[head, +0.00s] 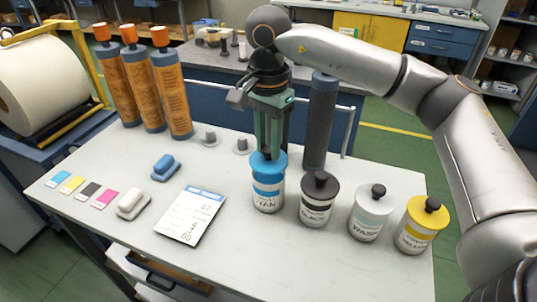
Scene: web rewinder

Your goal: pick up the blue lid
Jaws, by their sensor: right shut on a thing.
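The blue lid (268,164) is on top of the cyan-labelled can (268,194), which stands upright on the table in the head view. My right gripper (268,150) comes down from above and is shut on the knob of the blue lid. The fingers hide most of the knob. I see no clear gap between lid and can. My left gripper is not in view.
A can with a black lid (319,200), a white can (371,213) and a can with a yellow lid (421,225) stand to the right. A dark roller (319,125) stands close behind. A paper sheet (190,215) lies left. The front table area is clear.

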